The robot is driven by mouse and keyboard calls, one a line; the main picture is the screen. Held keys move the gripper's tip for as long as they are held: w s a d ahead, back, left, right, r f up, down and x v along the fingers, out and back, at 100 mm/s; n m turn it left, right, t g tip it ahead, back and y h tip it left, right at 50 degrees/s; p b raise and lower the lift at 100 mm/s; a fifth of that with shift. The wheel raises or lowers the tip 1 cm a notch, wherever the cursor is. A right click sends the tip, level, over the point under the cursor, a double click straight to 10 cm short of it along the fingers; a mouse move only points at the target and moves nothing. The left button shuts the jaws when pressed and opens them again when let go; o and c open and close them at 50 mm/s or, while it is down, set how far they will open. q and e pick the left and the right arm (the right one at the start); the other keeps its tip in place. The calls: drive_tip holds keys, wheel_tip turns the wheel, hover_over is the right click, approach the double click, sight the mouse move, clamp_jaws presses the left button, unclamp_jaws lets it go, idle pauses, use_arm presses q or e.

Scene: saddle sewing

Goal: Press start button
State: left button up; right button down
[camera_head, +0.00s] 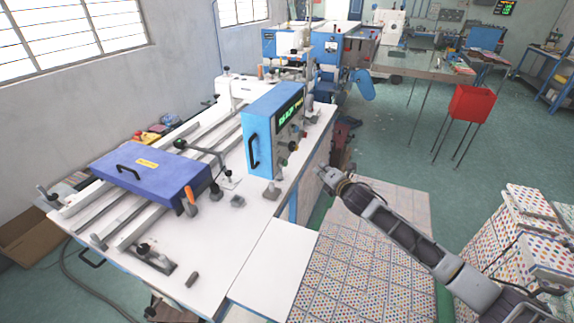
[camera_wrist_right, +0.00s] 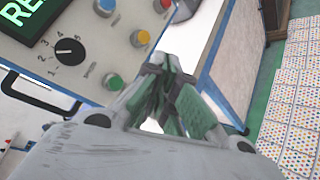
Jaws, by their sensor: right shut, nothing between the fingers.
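The blue control box (camera_head: 259,125) stands on the white table, with a green-lit display (camera_head: 290,109) and several buttons on its face. In the right wrist view, a green button (camera_wrist_right: 113,82) sits at the panel's lower edge, below a yellow button (camera_wrist_right: 140,38) and right of a black numbered dial (camera_wrist_right: 69,50). None of the buttons is labelled legibly as start. My right gripper (camera_head: 323,172) is shut and empty, to the right of the control box. In the wrist view its fingertips (camera_wrist_right: 160,76) appear just right of the green button; I see no contact. My left gripper is out of view.
A blue-purple box with a handle (camera_head: 150,176) sits on rails on the white table (camera_head: 226,254). Stacked dotted boxes (camera_head: 535,232) stand at the lower right. A red bin (camera_head: 471,104) stands farther back.

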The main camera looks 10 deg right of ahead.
sight(286, 163)
drive_tip(key=shift+a, duration=0.1)
idle(0.4)
drive_tip(key=w+a+b, duration=0.2)
drive_tip(key=w+a, duration=0.3)
drive_tip(key=a, duration=0.2)
idle(0.6)
idle(0.5)
